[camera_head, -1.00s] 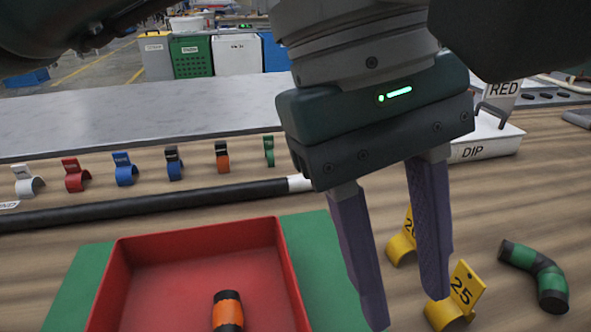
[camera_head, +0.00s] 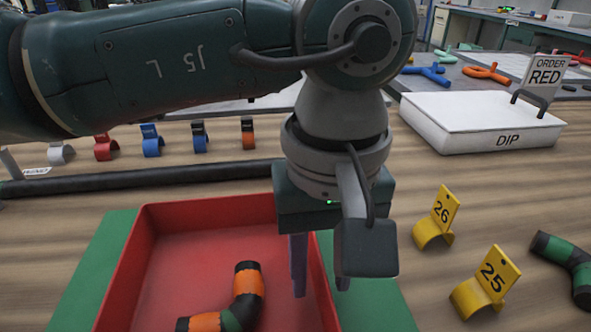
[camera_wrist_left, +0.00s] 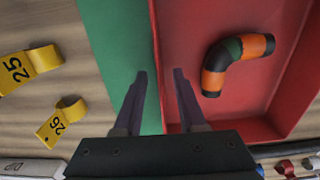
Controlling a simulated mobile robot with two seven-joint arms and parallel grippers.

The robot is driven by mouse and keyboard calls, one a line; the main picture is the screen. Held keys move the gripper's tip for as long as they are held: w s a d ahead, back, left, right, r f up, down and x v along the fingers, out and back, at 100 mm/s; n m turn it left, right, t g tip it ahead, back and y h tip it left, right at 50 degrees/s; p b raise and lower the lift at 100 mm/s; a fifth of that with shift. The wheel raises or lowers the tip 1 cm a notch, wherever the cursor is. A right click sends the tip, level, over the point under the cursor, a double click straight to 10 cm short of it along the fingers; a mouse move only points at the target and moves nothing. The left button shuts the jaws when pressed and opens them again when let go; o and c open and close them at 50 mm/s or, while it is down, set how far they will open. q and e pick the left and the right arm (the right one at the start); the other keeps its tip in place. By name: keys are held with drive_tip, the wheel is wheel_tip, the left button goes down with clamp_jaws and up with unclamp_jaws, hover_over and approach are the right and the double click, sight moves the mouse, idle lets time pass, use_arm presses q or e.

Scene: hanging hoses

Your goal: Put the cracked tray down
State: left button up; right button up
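The red tray (camera_head: 205,213) sits on a green mat (camera_head: 375,290); no crack shows on it. A bent hose piece (camera_head: 247,290), black, orange and green, lies inside. My left gripper (camera_head: 320,287) points down at the tray's right wall. In the left wrist view, its fingers (camera_wrist_left: 160,72) are apart, with the tray wall (camera_wrist_left: 153,40) running between them and gaps beside it. One finger is over the inside of the tray, the other over the green mat. My right gripper is not in view.
Yellow tags 26 (camera_head: 437,220) and 25 (camera_head: 487,285) stand right of the mat. A white DIP tray (camera_head: 470,110) with an order sign (camera_head: 537,77) is behind them. A black bar (camera_head: 150,178) and coloured clips lie behind the red tray.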

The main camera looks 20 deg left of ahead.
use_arm(q)
clamp_jaws()
idle(0.3)
idle(1.1)
